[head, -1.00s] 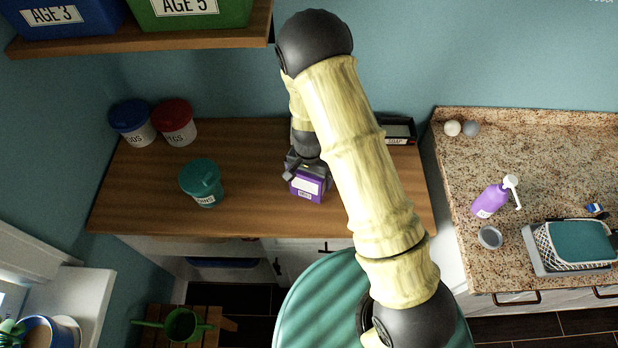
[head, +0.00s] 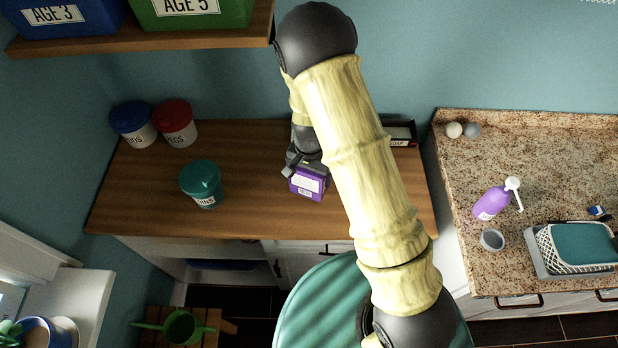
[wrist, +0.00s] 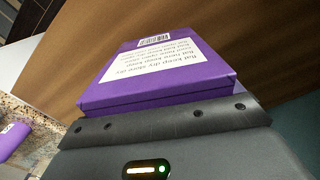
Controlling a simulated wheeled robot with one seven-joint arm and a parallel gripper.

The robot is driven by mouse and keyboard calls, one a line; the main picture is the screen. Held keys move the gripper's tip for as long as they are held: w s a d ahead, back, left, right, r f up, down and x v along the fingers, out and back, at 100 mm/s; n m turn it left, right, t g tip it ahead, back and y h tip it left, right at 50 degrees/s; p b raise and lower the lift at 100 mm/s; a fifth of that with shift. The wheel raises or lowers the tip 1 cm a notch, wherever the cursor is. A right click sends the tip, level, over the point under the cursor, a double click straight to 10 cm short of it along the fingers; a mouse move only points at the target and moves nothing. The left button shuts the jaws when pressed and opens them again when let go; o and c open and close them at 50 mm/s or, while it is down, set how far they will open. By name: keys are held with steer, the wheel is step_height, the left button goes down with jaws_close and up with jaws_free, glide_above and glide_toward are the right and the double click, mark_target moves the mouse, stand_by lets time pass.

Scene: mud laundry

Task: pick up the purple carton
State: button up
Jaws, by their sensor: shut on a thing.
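The purple carton (head: 308,183) has a white label and is at the wooden counter (head: 250,215), right of the teal-lidded jar. It also shows in the wrist view (wrist: 160,75), large and close, with its printed label and barcode facing the camera. My gripper (head: 305,165) is shut on the carton from behind it in the head view. In the wrist view a dark jaw edge lies against the carton's near side; the other finger is hidden. I cannot tell whether the carton touches the counter.
A teal-lidded jar (head: 202,183) stands left of the carton. A blue-lidded jar (head: 132,122) and a red-lidded jar (head: 176,123) stand at the back left. A dark soap tray (head: 401,132) is behind my arm. The counter's front left is clear. A shelf (head: 150,36) overhangs at upper left.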

step_height(320, 180, up, 8)
steer(key=shift+w+f+b, duration=0.1)
steer(key=shift+f+b, duration=0.1)
steer(key=shift+b, duration=0.55)
